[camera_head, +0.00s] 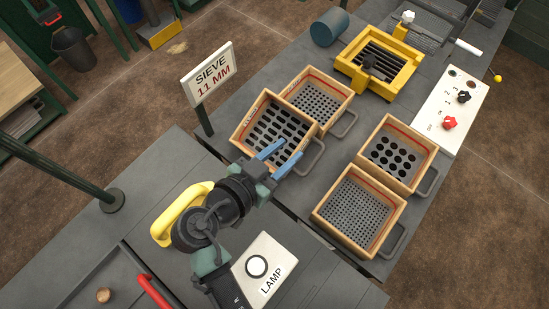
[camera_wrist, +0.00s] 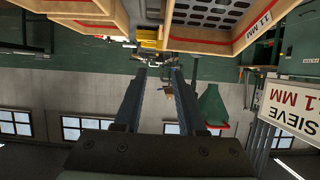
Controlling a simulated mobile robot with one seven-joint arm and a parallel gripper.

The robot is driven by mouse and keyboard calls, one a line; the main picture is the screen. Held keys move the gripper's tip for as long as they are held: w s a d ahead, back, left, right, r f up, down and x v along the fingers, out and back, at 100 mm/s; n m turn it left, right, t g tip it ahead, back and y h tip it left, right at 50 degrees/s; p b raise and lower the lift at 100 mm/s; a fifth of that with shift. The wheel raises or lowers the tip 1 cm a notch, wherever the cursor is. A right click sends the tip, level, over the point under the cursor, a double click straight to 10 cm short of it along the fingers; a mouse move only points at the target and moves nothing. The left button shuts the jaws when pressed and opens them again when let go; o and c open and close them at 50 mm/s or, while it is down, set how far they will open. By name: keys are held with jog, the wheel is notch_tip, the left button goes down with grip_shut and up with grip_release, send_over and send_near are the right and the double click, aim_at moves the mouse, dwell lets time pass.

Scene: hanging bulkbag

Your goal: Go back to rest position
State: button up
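My gripper (camera_head: 291,149) is open, its two blue fingers apart with nothing between them. In the head view it reaches over the near edge of a wooden sieve box (camera_head: 246,127) with long slots, which sits slightly tilted. I cannot tell if the fingers touch it. In the wrist view the gripper (camera_wrist: 159,73) also shows as two dark, separated fingers. A wooden box marked 11 MM (camera_wrist: 238,38) is at the top of that view, apart from the fingers.
Three other sieve boxes stand nearby: small-holed (camera_head: 319,99), large-holed (camera_head: 393,157) and fine-holed (camera_head: 355,210). A SIEVE 11 MM sign (camera_head: 210,76) stands behind left. A yellow handle (camera_head: 172,216), lamp panel (camera_head: 266,266) and green pole (camera_head: 60,174) are near my arm.

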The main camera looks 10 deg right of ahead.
jog(key=w+a+r+n+t+y, duration=0.1)
jog(key=w+a+r+t+y, duration=0.2)
jog(key=r, duration=0.6)
jog(key=w+a+r+n+t+y, duration=0.1)
jog(key=w+a+r+n+t, duration=0.15)
jog(key=w+r, duration=0.45)
jog(key=w+a+r+n+t+y, duration=0.1)
jog(key=a+r+t+y, duration=0.15)
jog(key=r, duration=0.75)
jog(key=s+r+n+t+y, duration=0.1)
jog(key=s+r+n+t, duration=0.1)
jog(key=r, duration=0.8)
jog(key=s+r+n+t+y, duration=0.1)
jog(key=s+r+t, duration=0.4)
jog(key=r, duration=0.5)
jog(key=s+r+n+t+y, duration=0.2)
jog(key=s+r+n+t, duration=0.1)
jog(key=r, duration=0.7)
jog(key=shift+s+t, duration=0.6)
jog(key=shift+s, duration=0.1)
jog(key=shift+d, duration=0.1)
